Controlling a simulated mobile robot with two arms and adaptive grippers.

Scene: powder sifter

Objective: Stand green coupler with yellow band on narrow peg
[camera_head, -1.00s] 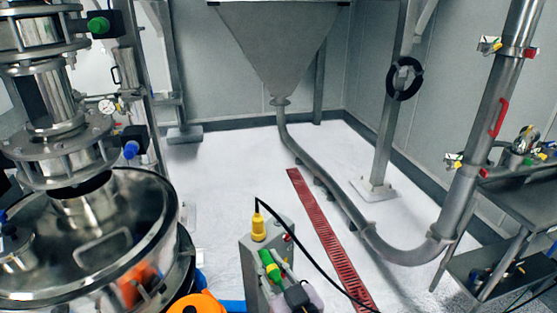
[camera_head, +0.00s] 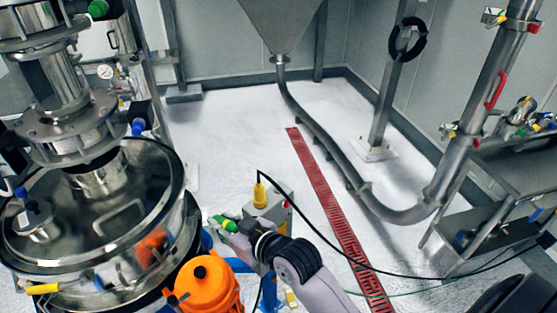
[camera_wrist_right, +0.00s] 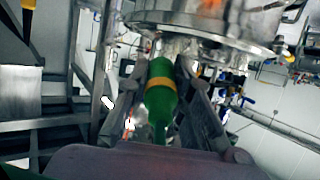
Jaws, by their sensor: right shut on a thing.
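The green coupler (camera_head: 225,223) is in my right gripper (camera_head: 243,229), left of the grey box in the head view. In the right wrist view the green coupler (camera_wrist_right: 160,97), with its yellow band near the middle, stands lengthwise between the two fingers of my right gripper (camera_wrist_right: 174,88). The fingers are shut on it. The coupler's near end is partly hidden by the gripper body. I cannot make out the narrow peg in either view. My left gripper is not in view.
A steel vessel with a round lid (camera_head: 150,165) stands at left. An orange container (camera_head: 208,285) is below the gripper. A grey box (camera_head: 272,207) with a yellow connector (camera_head: 260,193) and black cable stands close by.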

